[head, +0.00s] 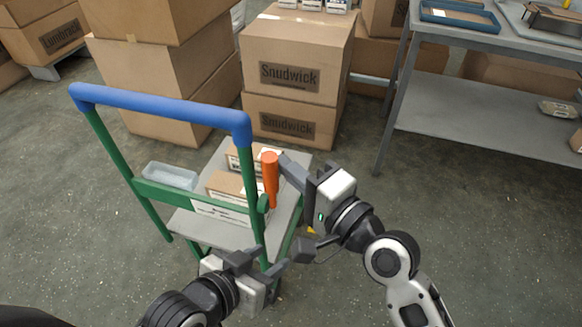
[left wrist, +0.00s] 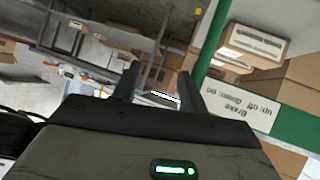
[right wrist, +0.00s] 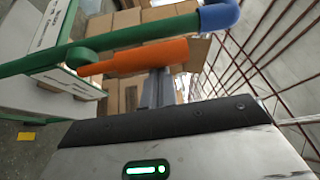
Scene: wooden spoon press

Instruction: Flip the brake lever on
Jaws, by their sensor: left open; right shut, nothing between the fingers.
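The brake lever has an orange handle (head: 270,180) and stands roughly upright at the right post of the green hand cart (head: 123,158). The handle also crosses the right wrist view (right wrist: 145,57). My right gripper (head: 284,160) is shut and empty, its fingertips close beside the handle's upper part on the right; I cannot tell whether they touch. My left gripper (head: 262,263) is open and empty, low near the cart's right post. A brake label (left wrist: 235,103) shows upside down in the left wrist view, reading up off, down on.
The cart has a blue push bar (head: 165,103). Its deck (head: 188,226) carries small cartons (head: 226,187) and a clear tray (head: 170,176). Large cartons (head: 290,75) are stacked behind. A grey workbench (head: 480,115) stands at the right. Floor between cart and bench is open.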

